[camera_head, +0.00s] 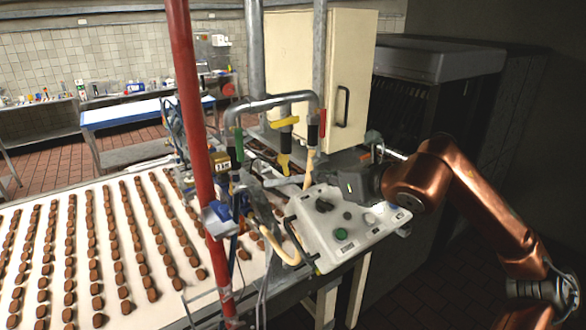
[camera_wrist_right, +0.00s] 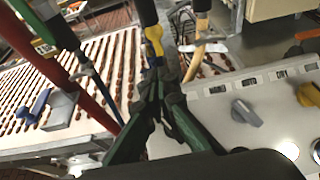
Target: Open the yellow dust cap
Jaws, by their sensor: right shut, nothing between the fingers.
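A yellow cap-like piece (camera_head: 284,163) hangs below the bent metal pipe, at the end of a dark vertical fitting. It also shows in the right wrist view (camera_wrist_right: 154,40), just beyond my fingertips. A second yellow part, a handle (camera_head: 285,120), sits higher on the pipe. My right gripper (camera_head: 318,180) reaches in from the right, above the control panel. In the wrist view its dark fingers (camera_wrist_right: 159,78) are together and hold nothing. Their tips are just below the yellow piece in the picture; I cannot tell whether they touch it. My left gripper is not seen.
A pale control panel (camera_head: 350,235) with knobs lies under my right arm. A red post (camera_head: 194,120) stands left of the pipes. Hoses and cables crowd the space between. A white conveyor (camera_head: 175,305) carries rows of brown pieces. A cream cabinet (camera_head: 352,70) stands behind.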

